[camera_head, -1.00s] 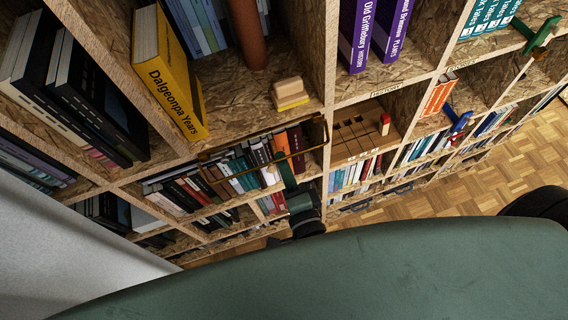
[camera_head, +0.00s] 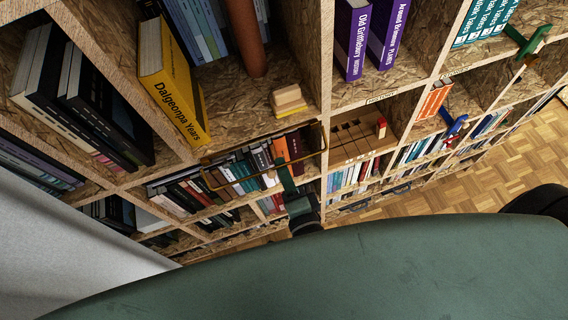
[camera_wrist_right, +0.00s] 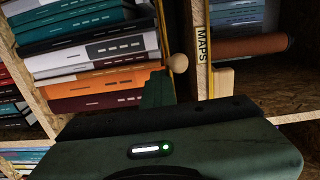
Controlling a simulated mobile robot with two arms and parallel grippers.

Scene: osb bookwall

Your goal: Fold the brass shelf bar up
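The brass shelf bar (camera_head: 240,180) is a thin rectangular frame across the front of a middle compartment packed with books. It juts out from the shelf, and its right end is near the upright board. In the right wrist view, a thin brass edge (camera_wrist_right: 164,32) runs in front of the stacked books. My right gripper (camera_head: 285,175) is at the bar's lower long side, right of its middle. Its green fingers (camera_wrist_right: 157,90) look closed together beside the brass edge. I cannot tell whether they touch it.
A pale wooden knob (camera_wrist_right: 179,62) sticks out close to the fingers, left of the MAPS upright (camera_wrist_right: 203,45). A yellow book (camera_head: 170,85) and a small wooden block (camera_head: 288,98) are on the shelf above.

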